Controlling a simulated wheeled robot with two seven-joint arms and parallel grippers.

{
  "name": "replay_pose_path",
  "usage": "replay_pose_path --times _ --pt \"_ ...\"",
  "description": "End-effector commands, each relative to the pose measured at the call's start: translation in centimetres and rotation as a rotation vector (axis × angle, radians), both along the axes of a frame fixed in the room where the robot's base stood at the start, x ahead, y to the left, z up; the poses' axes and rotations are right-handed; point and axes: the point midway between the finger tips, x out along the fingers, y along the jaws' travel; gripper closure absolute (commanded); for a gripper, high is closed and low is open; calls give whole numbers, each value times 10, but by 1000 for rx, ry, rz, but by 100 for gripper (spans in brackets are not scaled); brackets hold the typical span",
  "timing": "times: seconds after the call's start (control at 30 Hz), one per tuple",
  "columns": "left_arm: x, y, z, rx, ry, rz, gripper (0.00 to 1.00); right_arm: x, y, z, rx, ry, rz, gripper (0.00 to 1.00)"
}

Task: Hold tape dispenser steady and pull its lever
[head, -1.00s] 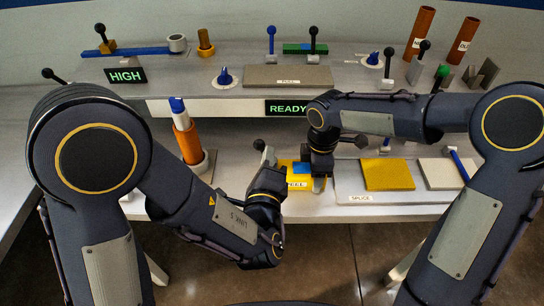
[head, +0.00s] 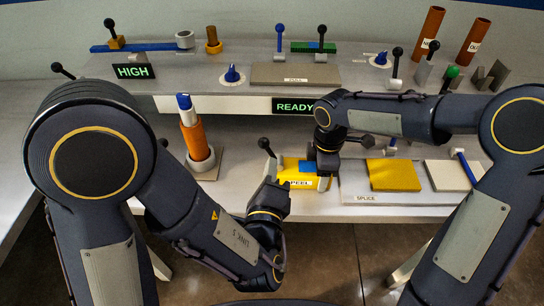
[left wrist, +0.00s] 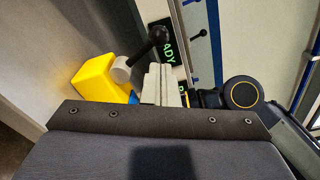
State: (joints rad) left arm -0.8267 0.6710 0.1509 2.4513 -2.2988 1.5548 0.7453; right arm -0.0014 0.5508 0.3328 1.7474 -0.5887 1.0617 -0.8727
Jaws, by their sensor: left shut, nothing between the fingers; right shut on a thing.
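The tape dispenser (head: 296,180) is a yellow block labelled PEEL with a blue patch on top, at the front of the bench. My right gripper (head: 327,176) is shut on the dispenser's right end. My left gripper (head: 271,167) is shut and empty, just below the knob in the picture, its fingers (left wrist: 158,84) overlapping the lever's base in view. Whether they touch the lever I cannot tell.
A splice board (head: 357,198) with a yellow pad (head: 395,174) lies to the right. An orange cylinder (head: 196,142) stands in a holder to the left. The READY sign (head: 295,106) is on the raised shelf's front edge.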

Motion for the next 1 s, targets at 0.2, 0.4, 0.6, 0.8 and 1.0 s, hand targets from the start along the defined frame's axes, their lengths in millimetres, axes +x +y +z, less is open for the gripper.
replay_pose_path --times 0.2,0.4,0.6,0.8,1.0 --pt "-41 4 0 2 -1 -7 100 0 0 0 -1 1 0 75" --pt "-57 7 1 1 0 -2 100 0 0 0 -1 1 0 75" --pt "-58 8 1 1 -1 -1 100 0 0 0 0 1 1 75" --pt "-58 8 1 1 0 -1 100 0 0 0 0 1 1 75" --pt "-58 7 1 1 0 -1 100 0 0 0 0 0 0 17"
